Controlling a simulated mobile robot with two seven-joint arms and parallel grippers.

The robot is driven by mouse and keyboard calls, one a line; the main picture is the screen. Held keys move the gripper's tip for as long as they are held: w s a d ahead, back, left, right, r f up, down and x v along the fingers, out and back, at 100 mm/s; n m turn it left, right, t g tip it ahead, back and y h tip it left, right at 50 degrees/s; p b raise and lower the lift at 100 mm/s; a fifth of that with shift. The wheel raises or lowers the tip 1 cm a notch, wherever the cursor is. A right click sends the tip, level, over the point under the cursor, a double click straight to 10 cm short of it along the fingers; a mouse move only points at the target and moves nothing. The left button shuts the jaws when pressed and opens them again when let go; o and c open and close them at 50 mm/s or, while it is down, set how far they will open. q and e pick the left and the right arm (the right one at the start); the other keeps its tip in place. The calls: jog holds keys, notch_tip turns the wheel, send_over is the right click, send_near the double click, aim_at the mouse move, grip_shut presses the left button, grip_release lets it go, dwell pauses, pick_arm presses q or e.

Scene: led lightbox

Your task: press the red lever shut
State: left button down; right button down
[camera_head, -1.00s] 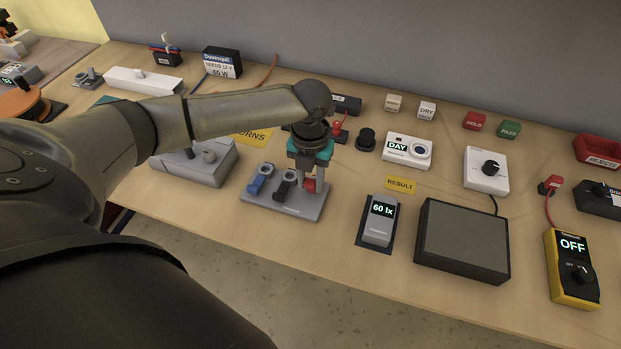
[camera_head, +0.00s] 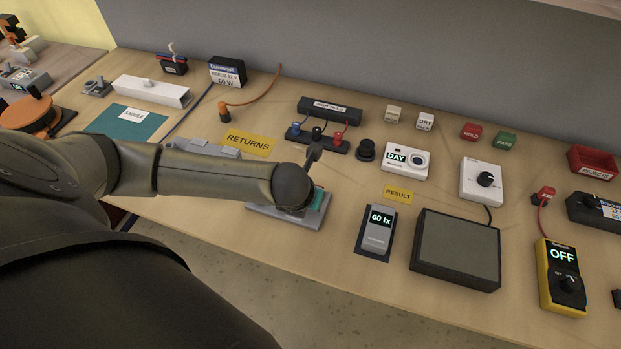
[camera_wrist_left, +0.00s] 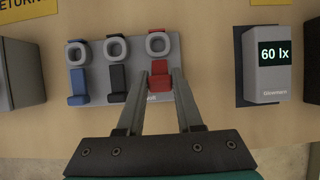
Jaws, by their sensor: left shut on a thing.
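The red lever (camera_wrist_left: 158,46) is the rightmost of three levers on a grey block (camera_wrist_left: 118,92) in the left wrist view. A black lever (camera_wrist_left: 116,75) and a blue lever (camera_wrist_left: 78,75) stand to its left. Each has a grey ring at its far end. My left gripper (camera_wrist_left: 161,78) has its two fingers on either side of the near part of the red lever and is shut on it. In the head view my arm hides the levers and the fingertips; the grey block's edge (camera_head: 287,222) shows below my wrist. My right gripper is in neither view.
A light meter reading 60 lx (camera_head: 377,230) stands right of the lever block, then a dark panel (camera_head: 455,250). A yellow RETURNS label (camera_head: 250,142) and a black terminal strip (camera_head: 318,141) lie behind. Bare table separates the block from the meter.

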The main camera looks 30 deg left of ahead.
aim_at(306, 221)
pick_arm(q)
jog(key=shift+s+d+f+t+y, duration=0.1)
jog(key=shift+s+f+t+y, duration=0.25)
jog(key=shift+t, duration=0.75)
jog(key=shift+s+f+t+b, duration=0.35)
jog(key=shift+f+t+b, duration=0.25)
jog(key=shift+t, duration=0.4)
jog(key=shift+s+d+f+t+y+b, duration=0.1)
jog(key=shift+f+t+y+b, duration=0.1)
jog(key=shift+t+b, duration=0.3)
jog(key=shift+s+f+t+y+b, duration=0.1)
jog(key=shift+t+y+b, duration=0.05)
jog(key=shift+t+b, duration=0.3)
jog(key=shift+f+t+b, duration=0.25)
jog(key=shift+t+b, duration=0.4)
jog(key=shift+b, duration=0.05)
jog(key=shift+t+y+b, duration=0.4)
jog(key=shift+t+b, duration=0.05)
jog(key=shift+t, duration=0.05)
jog(key=c, duration=0.6)
grip_release()
jog(key=shift+o, duration=0.2)
